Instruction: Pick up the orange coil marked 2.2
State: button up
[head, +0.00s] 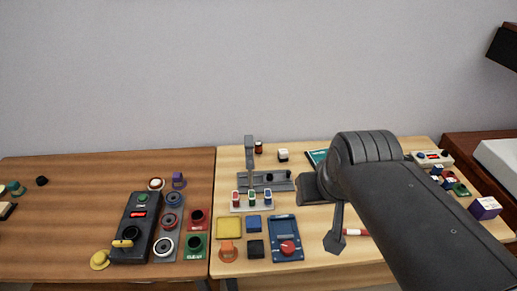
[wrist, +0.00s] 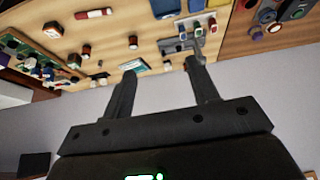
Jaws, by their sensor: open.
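Several small dark-ended coils with orange-brown middles stand on the light wooden table; no 2.2 marking is readable. In the wrist view, one coil (wrist: 133,42) is above the left finger, and others stand further left, one (wrist: 86,50) and another (wrist: 74,61). In the head view, a small orange-brown coil (head: 258,147) stands at the table's back edge; its marking is too small to read. My gripper (wrist: 159,66) is open with nothing between its fingers. My dark arm covers the table's right part in the head view.
A grey stand (head: 249,160) rises at the back of the light table (head: 330,252). A teal board (wrist: 134,65) lies near the fingertips in the wrist view. A blue meter (head: 285,240) and red-white tube (head: 355,232) are nearer the front. A brown table (head: 70,235) adjoins left.

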jog(key=w+a+r+n, duration=0.1)
jog(key=w+r, duration=0.1)
jog(key=w, duration=1.2)
jog(key=n+g+y, duration=0.1)
jog(key=n, duration=0.1)
send_over(258, 143)
jog(key=s+d, duration=0.1)
jog(key=s, duration=0.2)
notch_tip(258, 143, down, 26)
jog(key=shift+d+r, duration=0.1)
jog(key=shift+r, duration=0.05)
jog(key=shift+w+a+x, duration=0.15)
jog(key=shift+x, duration=1.45)
jog(key=shift+w+a+x, duration=0.15)
jog(key=shift+x, duration=1.45)
jog(key=shift+r, duration=0.15)
jog(key=c, duration=1)
